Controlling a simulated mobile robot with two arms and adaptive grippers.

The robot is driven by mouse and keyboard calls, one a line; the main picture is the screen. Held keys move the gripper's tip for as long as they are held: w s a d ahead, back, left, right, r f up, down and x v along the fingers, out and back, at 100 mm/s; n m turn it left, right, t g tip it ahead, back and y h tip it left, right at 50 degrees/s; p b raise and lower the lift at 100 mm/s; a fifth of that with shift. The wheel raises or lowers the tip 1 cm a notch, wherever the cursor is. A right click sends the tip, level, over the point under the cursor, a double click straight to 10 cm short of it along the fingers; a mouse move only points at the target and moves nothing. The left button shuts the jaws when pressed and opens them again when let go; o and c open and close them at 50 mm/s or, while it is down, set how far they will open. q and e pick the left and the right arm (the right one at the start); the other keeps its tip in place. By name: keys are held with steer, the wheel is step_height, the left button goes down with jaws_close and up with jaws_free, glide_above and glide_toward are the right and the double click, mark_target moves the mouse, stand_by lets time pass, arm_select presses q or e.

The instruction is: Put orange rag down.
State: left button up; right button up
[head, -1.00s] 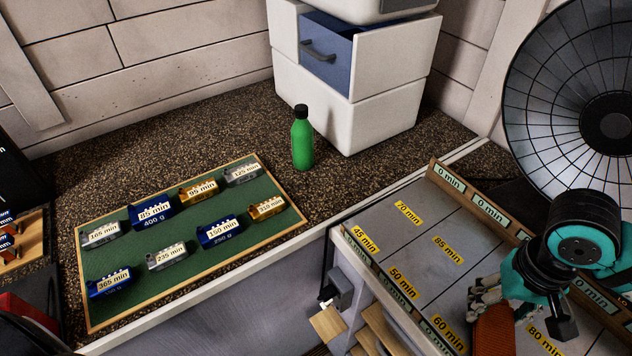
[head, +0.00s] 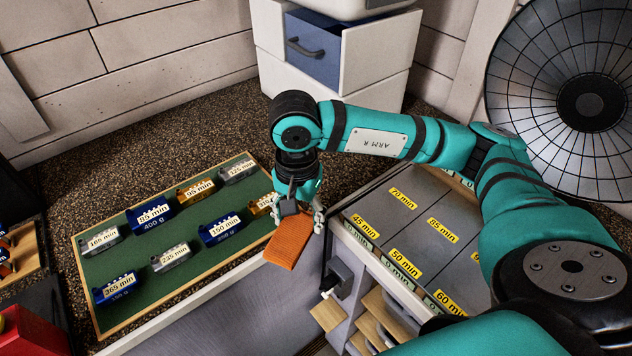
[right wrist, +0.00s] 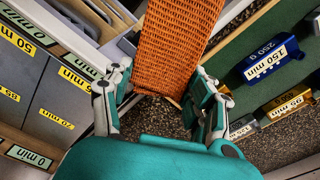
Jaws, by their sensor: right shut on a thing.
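The orange rag (head: 288,240) hangs from my right gripper (head: 300,212) in the head view, over the front edge of the counter beside the green board's right corner. In the right wrist view the woven orange rag (right wrist: 178,48) extends away from between the two fingers of my right gripper (right wrist: 158,100). The gripper is shut on its near end. The rag's far end is cut off in the wrist view. My left gripper is not in view.
The green board (head: 205,262) with several labelled weights lies left of the rag. The grey tray with yellow minute labels (head: 385,222) is to the right. A white drawer unit (head: 375,65) stands behind. Speckled counter (head: 190,130) is free behind the board.

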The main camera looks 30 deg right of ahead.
steer(key=w+d+r+n+p, duration=0.1)
steer(key=w+d+n, duration=0.45)
steer(key=n, duration=0.95)
steer(key=w+d+r+n+p, duration=0.2)
steer(key=w+d+n, duration=0.35)
steer(key=n, duration=0.95)
step_height(320, 180, down, 10)
steer(key=shift+r+p, duration=0.2)
steer(key=shift+p, duration=0.85)
steer(key=shift+f, duration=0.2)
